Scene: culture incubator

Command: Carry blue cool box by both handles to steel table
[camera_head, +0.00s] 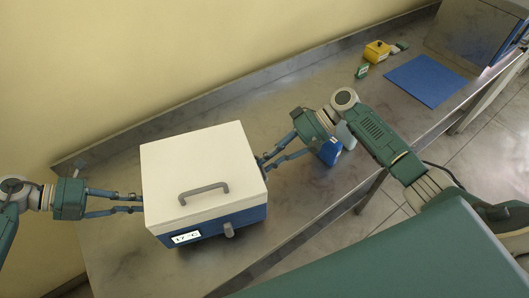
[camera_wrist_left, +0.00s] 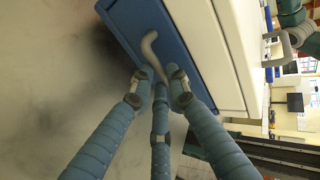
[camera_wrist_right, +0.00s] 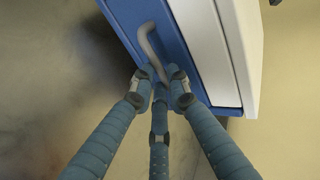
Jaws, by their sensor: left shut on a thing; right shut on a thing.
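The blue cool box (camera_head: 247,217) has a white lid with a grey top handle, a front latch and a small display. It is upright over the left part of the steel table (camera_head: 112,250); I cannot tell whether its base touches the top. My left gripper (camera_head: 142,203) is at its left side, shut on a grey side handle (camera_wrist_left: 150,47). My right gripper (camera_head: 264,163) is at its right side, shut on the other side handle (camera_wrist_right: 151,42). In the head view, the lid and box sides hide both side handles.
A blue item (camera_head: 330,152) stands by my right wrist. A wall runs behind the table. Bare tabletop lies around the cool box.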

